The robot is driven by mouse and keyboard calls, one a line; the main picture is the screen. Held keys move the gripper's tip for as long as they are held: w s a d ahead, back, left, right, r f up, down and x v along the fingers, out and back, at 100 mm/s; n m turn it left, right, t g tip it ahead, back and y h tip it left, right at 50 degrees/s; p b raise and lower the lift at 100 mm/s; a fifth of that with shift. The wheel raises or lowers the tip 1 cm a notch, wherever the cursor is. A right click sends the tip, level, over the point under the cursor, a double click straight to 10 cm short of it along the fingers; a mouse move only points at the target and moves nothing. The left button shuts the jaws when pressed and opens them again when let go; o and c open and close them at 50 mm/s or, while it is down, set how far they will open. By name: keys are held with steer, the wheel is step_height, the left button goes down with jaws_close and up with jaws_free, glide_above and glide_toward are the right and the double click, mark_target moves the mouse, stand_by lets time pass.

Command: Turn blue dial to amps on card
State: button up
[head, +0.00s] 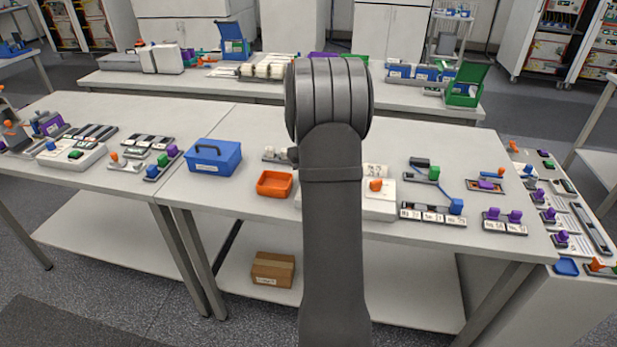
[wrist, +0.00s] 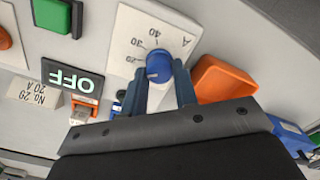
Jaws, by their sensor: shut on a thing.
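The blue dial (wrist: 158,66) sits on a white scale plate (wrist: 135,38) marked A, with 20, 30 and 40 readable. My gripper (wrist: 160,80) is shut on the dial, one finger on each side of it. The dial's pointer mark cannot be made out. A white card (wrist: 35,91) reading "No 29" and "20 A" stands to the left in the wrist view. A dark display (wrist: 75,77) beside it reads "OFF". In the head view my arm hides the dial and my gripper; part of the white unit (head: 380,208) shows to its right.
An orange bin (wrist: 222,82) lies close to my right finger; it also shows in the head view (head: 262,192). A blue toolbox (head: 213,158) stands left of it. A green button (wrist: 55,14) is at the wrist view's top left. Small fixtures (head: 433,216) lie right of the unit.

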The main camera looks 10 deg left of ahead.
steer(key=shift+m, duration=1.2)
steer(key=o, duration=1)
steer(key=shift+r, duration=0.1)
step_height(320, 180, up, 17)
steer(key=shift+r, duration=0.15)
step_height(320, 180, down, 18)
steer(key=shift+r, duration=0.25)
